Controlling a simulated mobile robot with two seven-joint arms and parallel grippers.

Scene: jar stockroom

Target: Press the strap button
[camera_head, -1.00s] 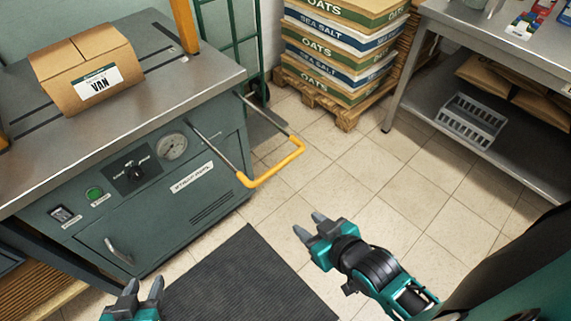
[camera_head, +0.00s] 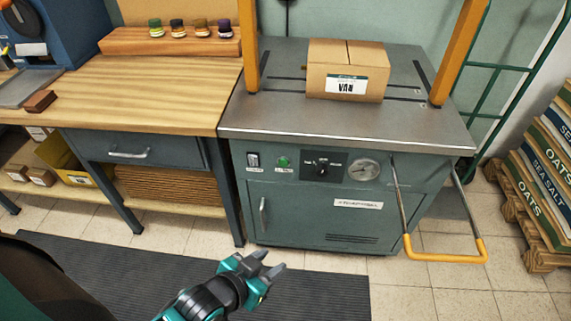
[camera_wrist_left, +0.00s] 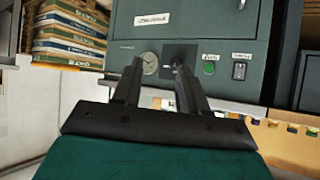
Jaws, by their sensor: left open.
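The strapping machine (camera_head: 300,215) is a grey-green cabinet with a steel top. Its front panel carries a small green button (camera_head: 283,161), between a black rocker switch (camera_head: 253,160) and a black knob (camera_head: 321,166). The label under the button is too small to read. The green button also shows in the left wrist view (camera_wrist_left: 209,68), where the panel appears upside down. My left gripper (camera_head: 272,261) is open and empty, low in front of the cabinet and apart from the button. My right gripper is out of view.
A cardboard box (camera_head: 346,72) labelled VAN sits on the machine top between orange posts. A round gauge (camera_head: 364,170) is right of the knob. A yellow-ended handle (camera_head: 445,250) juts out at the right. A wooden workbench (camera_head: 150,90) stands left. A dark mat (camera_head: 120,270) covers the floor.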

